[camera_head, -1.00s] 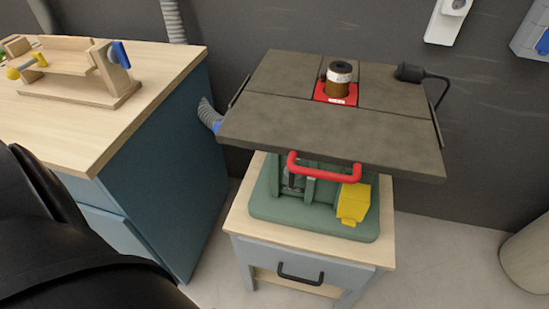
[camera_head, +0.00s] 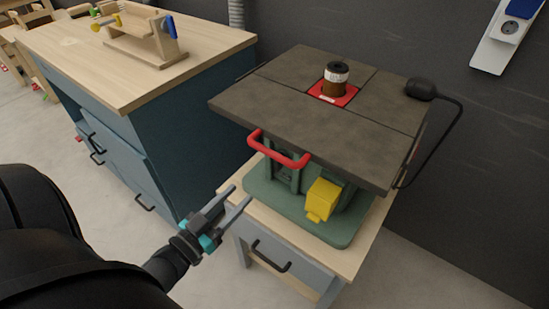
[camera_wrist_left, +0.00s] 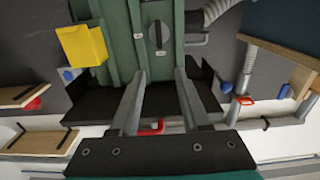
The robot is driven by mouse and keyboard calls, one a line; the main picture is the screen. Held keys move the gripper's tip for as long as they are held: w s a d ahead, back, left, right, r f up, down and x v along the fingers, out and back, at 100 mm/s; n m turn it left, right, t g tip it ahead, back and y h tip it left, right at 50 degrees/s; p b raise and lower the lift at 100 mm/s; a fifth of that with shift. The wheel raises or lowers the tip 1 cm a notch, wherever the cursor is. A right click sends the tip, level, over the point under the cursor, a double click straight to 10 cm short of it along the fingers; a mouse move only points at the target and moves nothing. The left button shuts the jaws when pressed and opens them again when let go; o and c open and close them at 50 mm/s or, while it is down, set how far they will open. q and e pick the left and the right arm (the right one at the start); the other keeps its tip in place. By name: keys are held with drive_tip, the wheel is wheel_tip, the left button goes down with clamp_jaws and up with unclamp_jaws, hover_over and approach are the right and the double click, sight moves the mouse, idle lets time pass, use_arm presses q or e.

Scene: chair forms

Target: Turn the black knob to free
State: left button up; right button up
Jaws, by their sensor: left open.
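That view looks upside down. The green machine (camera_head: 345,222) stands under a dark grey worktop in the head view, where I cannot make out the knob. My left gripper (camera_head: 239,196) is open and empty, in front of and to the left of the machine. In the left wrist view its fingers (camera_wrist_left: 161,76) point toward the knob and appear apart from it. My right gripper is not in view.
A red bar handle (camera_head: 278,148) juts out below the front edge of the worktop (camera_head: 300,100). A yellow box (camera_head: 322,198) sits on the machine's front. A wooden-topped stand (camera_head: 345,262) bears the machine. A blue cabinet (camera_head: 190,125) stands at the left.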

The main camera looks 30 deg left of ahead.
use_arm(q)
drive_tip(key=w+d+b, duration=0.1)
drive_tip(key=w+b, duration=0.1)
drive_tip(key=w, duration=1.3)
drive_tip(key=shift+b, duration=0.4)
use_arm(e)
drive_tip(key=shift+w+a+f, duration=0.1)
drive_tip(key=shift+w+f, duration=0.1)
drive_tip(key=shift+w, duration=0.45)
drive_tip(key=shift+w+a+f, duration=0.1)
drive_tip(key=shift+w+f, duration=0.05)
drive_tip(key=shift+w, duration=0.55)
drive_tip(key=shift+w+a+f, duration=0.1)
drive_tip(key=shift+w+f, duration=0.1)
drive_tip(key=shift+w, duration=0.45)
use_arm(q)
drive_tip(key=shift+d, duration=0.1)
drive_tip(key=shift+s, duration=0.1)
clamp_jaws()
drive_tip(key=shift+f, duration=0.15)
